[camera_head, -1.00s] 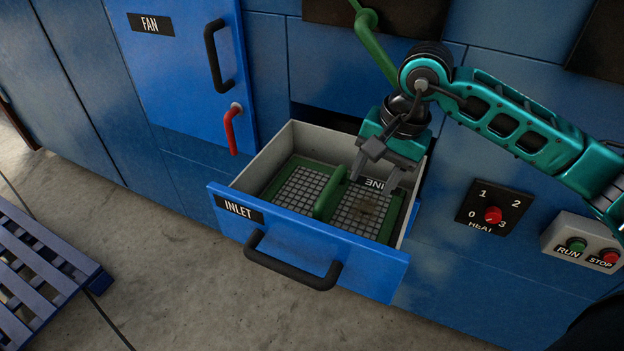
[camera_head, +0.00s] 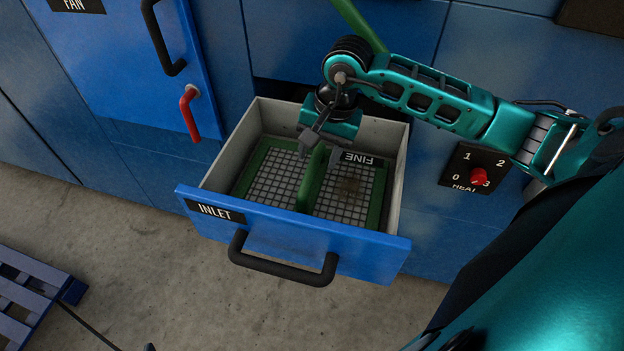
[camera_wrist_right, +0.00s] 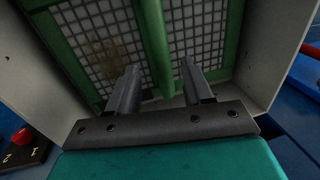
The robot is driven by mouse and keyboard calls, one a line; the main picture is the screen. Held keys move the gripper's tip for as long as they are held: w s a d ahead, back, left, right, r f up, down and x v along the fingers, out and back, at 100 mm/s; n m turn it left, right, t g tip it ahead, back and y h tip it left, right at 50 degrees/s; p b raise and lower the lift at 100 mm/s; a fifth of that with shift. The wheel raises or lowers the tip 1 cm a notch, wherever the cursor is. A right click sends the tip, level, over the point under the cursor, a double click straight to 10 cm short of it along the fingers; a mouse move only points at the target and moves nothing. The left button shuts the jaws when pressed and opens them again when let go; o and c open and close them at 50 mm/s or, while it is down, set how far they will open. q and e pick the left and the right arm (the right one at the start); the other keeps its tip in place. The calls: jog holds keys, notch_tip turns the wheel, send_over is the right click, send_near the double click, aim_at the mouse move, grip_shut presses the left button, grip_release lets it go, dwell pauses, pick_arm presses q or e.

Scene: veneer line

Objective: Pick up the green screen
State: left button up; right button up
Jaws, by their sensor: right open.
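The green screen (camera_head: 276,183) lies flat in the open inlet drawer (camera_head: 252,132). It has a green frame, a grey mesh with a brown stain, a FINE label and a raised green bar (camera_head: 311,180) across its middle. My right gripper (camera_head: 318,160) is open and points down inside the drawer, its fingers on either side of the bar's far end. In the right wrist view the gripper (camera_wrist_right: 158,85) shows two fingers apart, with the green bar (camera_wrist_right: 153,45) running between them. I cannot tell whether they touch it. My left gripper is not in view.
The drawer's blue front has a black handle (camera_head: 283,268). A blue door with a red lever (camera_head: 190,112) is at the left. A heat knob (camera_head: 478,176) is on the panel at the right. A blue pallet (camera_head: 30,295) lies on the floor.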

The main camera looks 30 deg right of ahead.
aim_at(314, 162)
jog(key=f, duration=0.3)
jog(key=w+f, duration=0.1)
jog(key=f, duration=0.1)
jog(key=shift+w+a, duration=0.1)
jog(key=shift+a, duration=0.2)
jog(key=shift+c, duration=0.3)
grip_shut()
jog(key=shift+r, duration=0.1)
dwell(0.6)
